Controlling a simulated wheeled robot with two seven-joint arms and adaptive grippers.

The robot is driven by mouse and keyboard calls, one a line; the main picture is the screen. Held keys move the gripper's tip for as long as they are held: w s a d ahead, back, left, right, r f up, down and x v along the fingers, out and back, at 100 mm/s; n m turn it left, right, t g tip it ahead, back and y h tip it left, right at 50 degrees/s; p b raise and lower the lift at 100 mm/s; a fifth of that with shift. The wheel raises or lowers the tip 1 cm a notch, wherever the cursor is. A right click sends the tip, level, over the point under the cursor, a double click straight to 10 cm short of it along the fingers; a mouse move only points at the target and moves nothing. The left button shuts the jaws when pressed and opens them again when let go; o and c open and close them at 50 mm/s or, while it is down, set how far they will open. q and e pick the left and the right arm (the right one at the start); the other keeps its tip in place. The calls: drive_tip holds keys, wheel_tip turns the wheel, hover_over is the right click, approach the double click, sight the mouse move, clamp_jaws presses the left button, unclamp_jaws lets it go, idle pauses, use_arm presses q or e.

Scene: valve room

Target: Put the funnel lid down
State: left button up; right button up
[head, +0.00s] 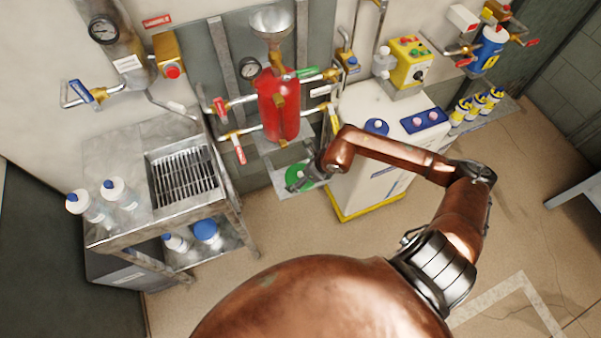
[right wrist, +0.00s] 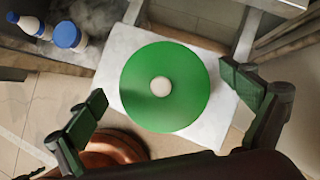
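The funnel lid is a green disc with a pale round knob (right wrist: 187,98). It lies flat on a small pale shelf (right wrist: 213,128) in the right wrist view. In the head view the lid (head: 294,174) is partly hidden by my right gripper (head: 308,178). In the right wrist view my right gripper (right wrist: 166,85) has its fingers wide apart, one on each side of the lid, with gaps between them and its rim. The metal funnel (head: 271,20) is uncovered above the red vessel (head: 279,105). My left gripper is not in view.
Pipes with valve handles (head: 239,149) surround the red vessel close above the shelf. A white cabinet (head: 375,165) with a yellow base stands right of it. A steel bench (head: 115,155) with bottles stands at left. The floor in front is clear.

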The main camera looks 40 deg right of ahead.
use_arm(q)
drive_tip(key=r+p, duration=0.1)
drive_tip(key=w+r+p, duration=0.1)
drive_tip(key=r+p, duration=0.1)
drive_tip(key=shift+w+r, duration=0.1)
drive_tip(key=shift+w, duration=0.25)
use_arm(e)
drive_tip(key=v, duration=1.2)
